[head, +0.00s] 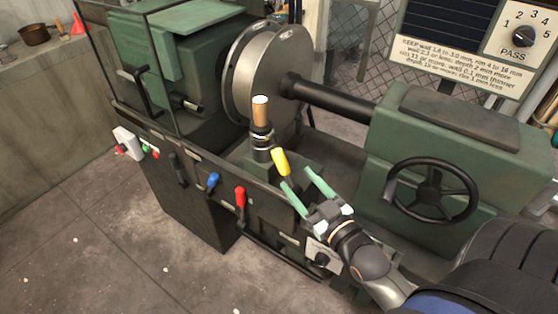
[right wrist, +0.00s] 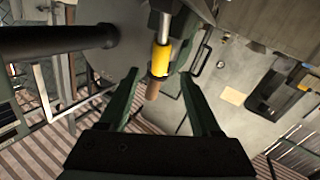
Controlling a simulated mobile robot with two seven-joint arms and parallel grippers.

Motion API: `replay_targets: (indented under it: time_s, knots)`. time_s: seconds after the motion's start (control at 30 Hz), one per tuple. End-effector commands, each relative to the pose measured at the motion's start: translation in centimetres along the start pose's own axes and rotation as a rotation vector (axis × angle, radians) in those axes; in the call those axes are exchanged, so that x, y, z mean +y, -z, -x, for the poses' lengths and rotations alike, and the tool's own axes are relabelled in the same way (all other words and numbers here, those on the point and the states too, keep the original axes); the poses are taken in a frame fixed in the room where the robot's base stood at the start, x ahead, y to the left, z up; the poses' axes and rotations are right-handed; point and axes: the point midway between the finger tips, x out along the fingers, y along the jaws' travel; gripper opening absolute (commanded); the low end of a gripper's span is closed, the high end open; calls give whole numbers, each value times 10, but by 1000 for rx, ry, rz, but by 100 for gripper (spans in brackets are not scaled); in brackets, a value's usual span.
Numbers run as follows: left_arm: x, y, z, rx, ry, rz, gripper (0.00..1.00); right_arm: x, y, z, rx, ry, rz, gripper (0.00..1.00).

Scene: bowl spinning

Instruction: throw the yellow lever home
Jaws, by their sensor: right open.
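The fingers also show in the right wrist view (right wrist: 159,76). Contact with the lever cannot be told. My left gripper is out of view.
A blue lever (head: 212,181) and a red lever (head: 240,197) stand on the machine's front. A large metal disc (head: 268,80), a black spindle (head: 330,98) and a handwheel (head: 431,190) are close by. A sign with a dial (head: 460,65) stands at upper right.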

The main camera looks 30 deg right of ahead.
Motion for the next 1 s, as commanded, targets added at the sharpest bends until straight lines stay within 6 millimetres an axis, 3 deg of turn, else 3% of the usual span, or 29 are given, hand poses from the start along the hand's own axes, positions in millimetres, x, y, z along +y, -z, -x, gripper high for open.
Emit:
replay_targets:
  time_s: [0.3,0.5,0.93,1.0]
  knots:
    - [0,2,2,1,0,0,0,0,1,-54,2,0,0,64]
    - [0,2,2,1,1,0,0,0,0,-75,-1,1,0,64]
    - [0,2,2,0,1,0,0,0,-1,-83,-2,1,0,64]
    - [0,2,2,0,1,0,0,0,-1,-83,-2,1,0,58]
